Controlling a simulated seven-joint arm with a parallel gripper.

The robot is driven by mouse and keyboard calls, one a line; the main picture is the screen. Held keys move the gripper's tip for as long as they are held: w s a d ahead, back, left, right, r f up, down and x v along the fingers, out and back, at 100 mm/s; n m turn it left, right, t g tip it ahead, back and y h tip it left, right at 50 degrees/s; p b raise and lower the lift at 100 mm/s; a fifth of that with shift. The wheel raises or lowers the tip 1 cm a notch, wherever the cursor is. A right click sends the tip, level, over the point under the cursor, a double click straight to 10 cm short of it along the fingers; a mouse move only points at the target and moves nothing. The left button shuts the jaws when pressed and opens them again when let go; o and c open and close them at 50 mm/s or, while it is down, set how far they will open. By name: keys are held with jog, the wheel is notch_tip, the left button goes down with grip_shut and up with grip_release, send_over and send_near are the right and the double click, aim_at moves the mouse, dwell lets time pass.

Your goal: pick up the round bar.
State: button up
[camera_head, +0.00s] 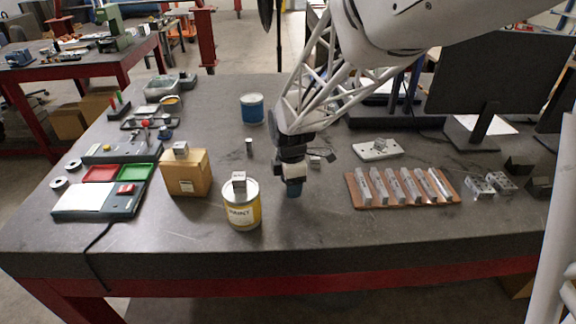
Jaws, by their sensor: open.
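A short grey upright cylinder (249,146) stands on the dark table left of my gripper; it looks like the round bar, though it is small in this view. My gripper (292,185) points down over the middle of the table, to the right of and nearer than the cylinder. Its jaws are open. A small blue-grey shape shows at the fingertips; I cannot tell whether it is part of the gripper or a thing behind it.
A yellow paint tin (242,214) with a metal block on top stands left of my gripper, beside a cardboard box (186,172). A blue tin (252,108) stands farther back. A wooden rack (400,202) with several metal pieces lies right. Clear table lies in front.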

jog(key=shift+c, duration=0.5)
grip_shut()
jog(key=shift+r, duration=0.1)
jog(key=shift+r, duration=0.75)
notch_tip(320, 180, up, 2)
jog(key=shift+r, duration=0.1)
jog(key=s+d, duration=0.1)
jog(key=s, duration=0.4)
jog(key=s+d, duration=0.1)
jog(key=s, duration=0.4)
jog(key=s+d+r, duration=0.1)
jog(key=s, duration=0.4)
jog(key=shift+s+d+r, duration=0.1)
jog(key=shift+s+d, duration=0.2)
jog(key=shift+d, duration=0.05)
